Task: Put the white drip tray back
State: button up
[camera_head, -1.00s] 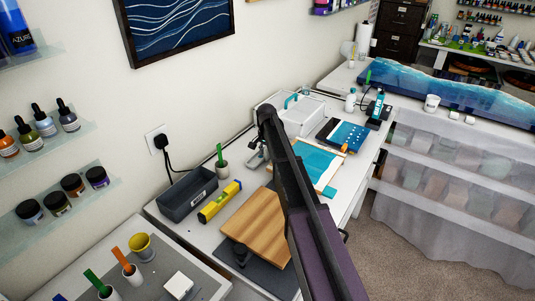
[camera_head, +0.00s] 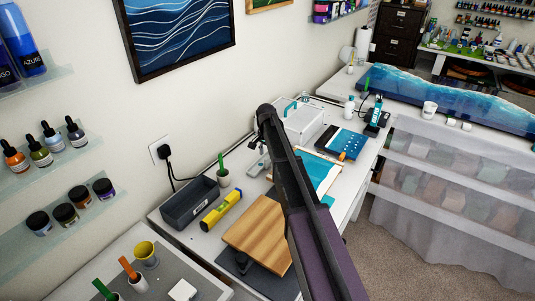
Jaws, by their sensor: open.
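I cannot pick out a white drip tray with certainty. A white box-like container (camera_head: 306,122) with a teal handle stands at the back of the white bench, partly behind my arm. My gripper (camera_head: 257,160) is small and partly hidden at the far end of my arm, above the bench near the wall, left of that container. It looks open, and I see nothing held in it. A pale-edged panel with a teal surface (camera_head: 322,172) lies right of my arm.
A dark grey open bin (camera_head: 190,203), a yellow level (camera_head: 221,208) and a cup with a green stick (camera_head: 223,178) stand along the wall side. A blue dotted panel (camera_head: 346,142) and bottles (camera_head: 377,108) are farther right. Floor shows at right (camera_head: 400,250).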

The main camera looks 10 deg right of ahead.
aim_at(267, 158)
notch_tip(267, 158, up, 8)
jog(key=p, duration=0.7)
dwell(0.7)
jog(key=s+a+n, duration=0.1)
jog(key=s+n, duration=0.8)
jog(key=s, duration=2.4)
jog(key=shift+s, duration=0.4)
jog(key=shift+a+f, duration=0.1)
jog(key=shift+f+b, duration=1.35)
jog(key=shift+f, duration=0.05)
